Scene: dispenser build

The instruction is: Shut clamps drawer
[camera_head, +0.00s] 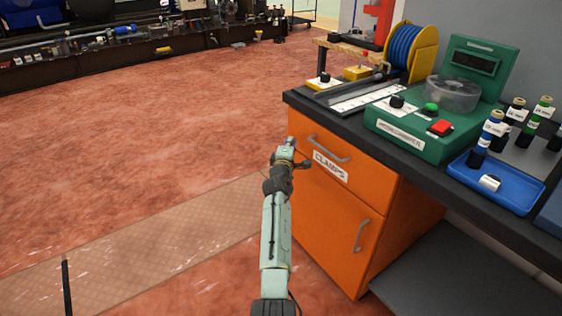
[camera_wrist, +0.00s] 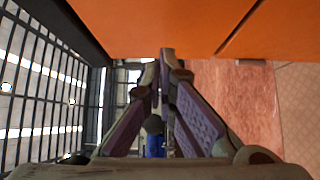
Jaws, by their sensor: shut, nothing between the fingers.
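The clamps drawer (camera_head: 345,152) is the top front of an orange cabinet, with a grey bar handle (camera_head: 329,150) and a white label reading CLAMPS (camera_head: 330,166). Its front looks about flush with the door below; I see no open gap. My gripper (camera_head: 304,163) is in front of the drawer's left end, beside the label; contact cannot be told. In the wrist view my gripper (camera_wrist: 167,55) has its fingertips together with nothing between them. An orange panel (camera_wrist: 150,25) fills the top there, with a dark seam to its right.
Below the drawer is an orange door (camera_head: 325,225) with its own handle. The dark worktop (camera_head: 455,180) overhangs the cabinet and carries a green machine (camera_head: 400,130), a blue tray (camera_head: 520,197) and a cable reel (camera_head: 424,50).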

